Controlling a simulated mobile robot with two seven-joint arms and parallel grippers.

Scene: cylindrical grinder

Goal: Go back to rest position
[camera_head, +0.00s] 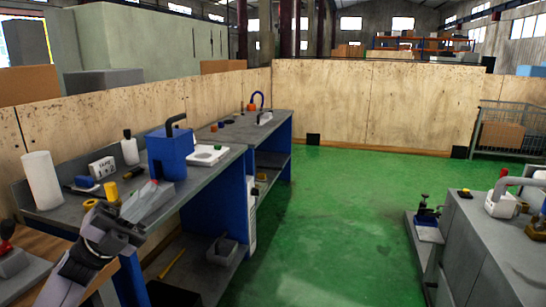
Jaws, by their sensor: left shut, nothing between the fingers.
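My left gripper (150,200) comes in from the lower left and points up toward the grey workbench. It is shut, with nothing seen between its fingers. It hangs over or in front of the bench's near edge, below the blue box; I cannot tell whether it touches the bench. My right gripper is not in view.
The workbench (218,172) holds a blue box (171,154), a white roll (42,180) and small items. A second bench (262,128) stands behind. A grey machine (490,250) is at the right. The green floor (330,215) between them is clear.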

